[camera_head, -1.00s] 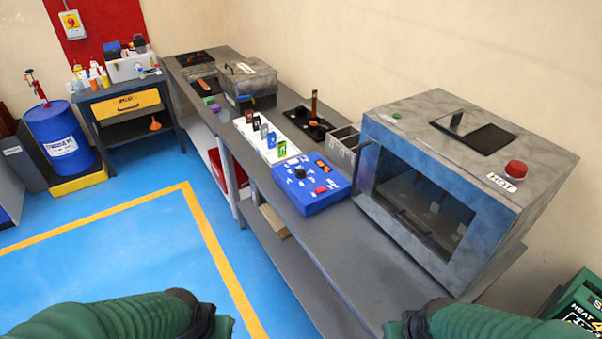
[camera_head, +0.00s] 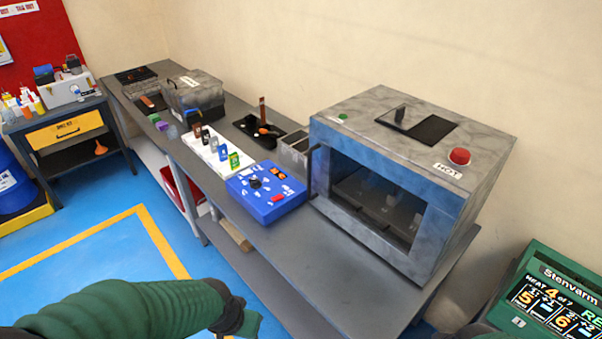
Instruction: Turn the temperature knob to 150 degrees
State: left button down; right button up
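A blue control box (camera_head: 265,204) sits on the grey workbench, left of the oven. A black round knob (camera_head: 255,183) is on its top face, with a red button and small orange displays beside it. The knob's setting is too small to read. My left arm comes in from the lower left, and its dark end (camera_head: 238,318) is low in front of the bench, apart from the box. The fingers of my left gripper cannot be made out.
A grey oven (camera_head: 405,180) with a glass door and red button stands on the bench (camera_head: 310,262). A white strip (camera_head: 215,155) with several coloured tags lies behind the box. A green display (camera_head: 560,300) is at lower right.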

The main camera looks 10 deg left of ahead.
aim_at(255, 183)
jog(key=i+j+z, duration=0.35)
jog(key=j+z, duration=0.2)
jog(key=j, duration=0.2)
jog(key=i+j+z, duration=0.25)
jog(key=j, duration=0.15)
jog(key=j+z, duration=0.3)
jog(key=i+j, duration=0.15)
jog(key=j, duration=0.9)
jog(key=i+j+z, duration=0.1)
jog(key=j, duration=0.95)
jog(key=i+j, duration=0.1)
jog(key=j, duration=1)
jog(key=l+z, duration=0.05)
